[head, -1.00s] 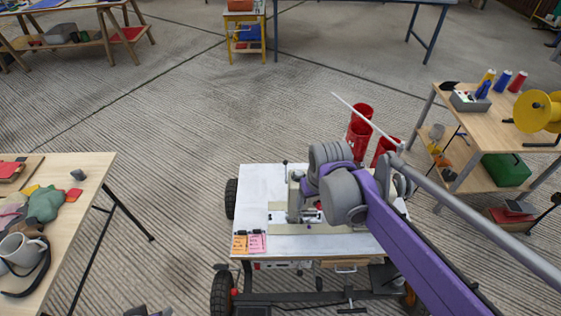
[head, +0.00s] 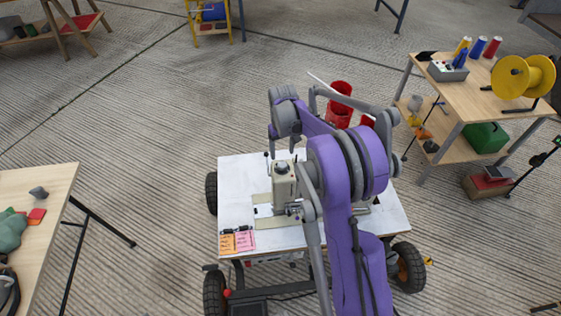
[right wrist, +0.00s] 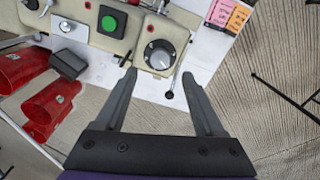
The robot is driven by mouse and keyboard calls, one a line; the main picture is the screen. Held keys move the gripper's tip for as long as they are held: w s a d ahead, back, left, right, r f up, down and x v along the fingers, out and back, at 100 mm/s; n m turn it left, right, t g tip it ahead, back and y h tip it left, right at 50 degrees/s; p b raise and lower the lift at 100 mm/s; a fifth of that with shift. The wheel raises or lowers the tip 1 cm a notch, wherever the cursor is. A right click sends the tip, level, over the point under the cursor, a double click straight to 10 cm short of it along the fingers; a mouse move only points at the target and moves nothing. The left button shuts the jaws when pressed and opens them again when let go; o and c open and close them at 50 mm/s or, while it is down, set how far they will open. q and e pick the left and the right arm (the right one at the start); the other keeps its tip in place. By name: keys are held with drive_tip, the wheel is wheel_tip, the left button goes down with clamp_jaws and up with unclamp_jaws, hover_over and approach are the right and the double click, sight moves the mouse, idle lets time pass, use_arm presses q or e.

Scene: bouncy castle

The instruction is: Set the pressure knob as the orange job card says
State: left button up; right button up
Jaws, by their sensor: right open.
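Contact cannot be told. The orange job card (right wrist: 221,10) lies beside a pink card (right wrist: 240,17); their print is too small to read. In the head view the orange card (head: 227,243) lies at the white table's front left corner. My right arm hides part of the machine (head: 283,178). My left gripper is not in view.
A green button (right wrist: 109,25) is on the machine near the knob. A small lever with a dark ball (right wrist: 169,95) stands close to the fingers. Red containers (head: 338,105) stand behind the white wheeled table (head: 234,180). A wooden table (head: 40,190) is at left.

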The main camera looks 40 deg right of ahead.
sight(282, 164)
wheel_tip(282, 164, down, 7)
drive_tip(key=shift+r, duration=0.1)
idle(0.3)
clamp_jaws()
